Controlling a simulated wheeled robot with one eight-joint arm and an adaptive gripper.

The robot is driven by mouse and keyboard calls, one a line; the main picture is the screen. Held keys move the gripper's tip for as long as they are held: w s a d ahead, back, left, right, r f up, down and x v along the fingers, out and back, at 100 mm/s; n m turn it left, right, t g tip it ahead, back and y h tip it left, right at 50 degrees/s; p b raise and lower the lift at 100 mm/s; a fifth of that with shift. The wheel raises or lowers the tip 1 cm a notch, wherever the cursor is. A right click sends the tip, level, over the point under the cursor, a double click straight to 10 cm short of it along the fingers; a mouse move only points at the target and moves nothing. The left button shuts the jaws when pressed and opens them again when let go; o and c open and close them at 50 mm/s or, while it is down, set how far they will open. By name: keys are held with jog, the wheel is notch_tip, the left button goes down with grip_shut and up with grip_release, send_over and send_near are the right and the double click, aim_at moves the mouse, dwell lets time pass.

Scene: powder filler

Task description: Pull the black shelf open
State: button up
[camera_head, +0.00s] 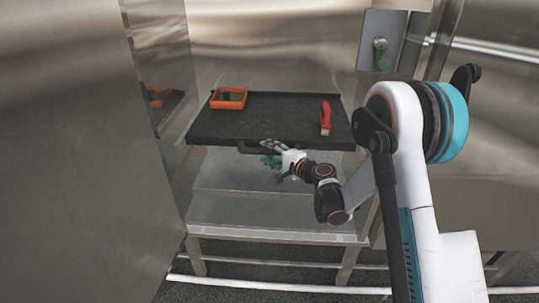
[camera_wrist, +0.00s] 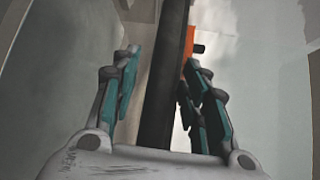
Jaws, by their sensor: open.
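The black shelf (camera_head: 265,118) is a flat dark tray inside the metal cabinet, with a dark handle (camera_head: 228,147) along its front edge. In the wrist view the open fingers of my gripper (camera_wrist: 160,75) stand on both sides of a long dark bar (camera_wrist: 165,90). Gaps show between the bar and the fingers. I cannot tell whether this bar is the handle or the shelf's edge.
An orange container (camera_head: 229,98) sits at the shelf's back left. A red-handled brush (camera_head: 325,118) lies at its right. A metal wall (camera_head: 75,150) stands at the left. Below the shelf is a lower metal ledge (camera_head: 270,210).

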jog(key=shift+w+a, duration=0.1)
jog(key=shift+w, duration=0.05)
jog(key=shift+c, duration=0.2)
grip_shut()
